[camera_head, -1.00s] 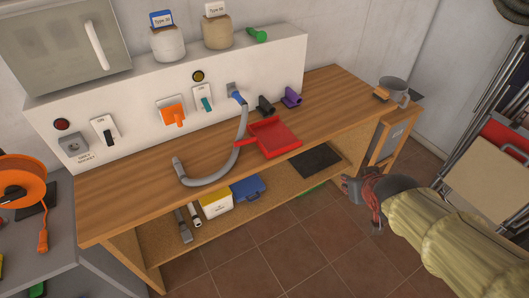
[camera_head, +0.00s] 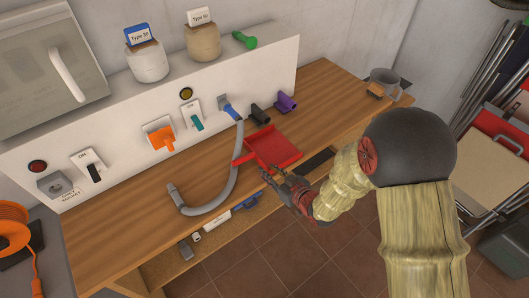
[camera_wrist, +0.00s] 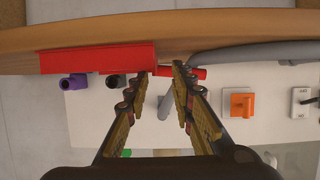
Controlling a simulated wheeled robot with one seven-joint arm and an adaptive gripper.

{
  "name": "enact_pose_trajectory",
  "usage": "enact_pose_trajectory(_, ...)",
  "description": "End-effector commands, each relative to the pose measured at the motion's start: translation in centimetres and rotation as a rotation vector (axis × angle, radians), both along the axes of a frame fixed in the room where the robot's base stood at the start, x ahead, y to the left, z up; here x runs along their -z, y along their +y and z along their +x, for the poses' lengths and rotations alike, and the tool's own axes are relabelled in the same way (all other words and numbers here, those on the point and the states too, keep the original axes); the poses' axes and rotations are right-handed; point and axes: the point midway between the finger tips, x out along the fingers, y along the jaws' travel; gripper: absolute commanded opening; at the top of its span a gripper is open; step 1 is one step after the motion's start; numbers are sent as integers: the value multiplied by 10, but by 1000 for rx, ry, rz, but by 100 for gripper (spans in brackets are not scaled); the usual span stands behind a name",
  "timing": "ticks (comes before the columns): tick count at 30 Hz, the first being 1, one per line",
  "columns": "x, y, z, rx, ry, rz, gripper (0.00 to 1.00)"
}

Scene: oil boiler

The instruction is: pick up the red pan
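The red pan (camera_head: 278,146) lies on the wooden workbench (camera_head: 125,232), its short handle pointing left. In the wrist view the red pan (camera_wrist: 98,58) is at the upper left, and its handle shows around the fingertips. My gripper (camera_head: 268,176) is just in front of the pan's near edge, close to the handle. In the wrist view my gripper (camera_wrist: 166,69) is open, with a gap between the two fingers and nothing clearly held. Whether a finger touches the pan cannot be told.
A grey hose (camera_head: 232,180) curves on the bench just left of the pan. Black (camera_head: 260,114) and purple (camera_head: 285,102) nozzles stand behind it. A grey mug (camera_head: 385,80) is at the far right. The bench's left part is clear.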

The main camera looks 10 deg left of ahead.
Motion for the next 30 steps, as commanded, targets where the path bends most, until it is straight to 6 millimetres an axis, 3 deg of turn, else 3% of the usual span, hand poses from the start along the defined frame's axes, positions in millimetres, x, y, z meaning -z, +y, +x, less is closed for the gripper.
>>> enact_pose_trajectory(9, 17, 23, 32, 1, -2, 0, 24)
enact_pose_trajectory(20, 19, 30, 40, 3, -1, -1, 24)
enact_pose_trajectory(30, 19, 30, 40, 3, -1, -1, 6)
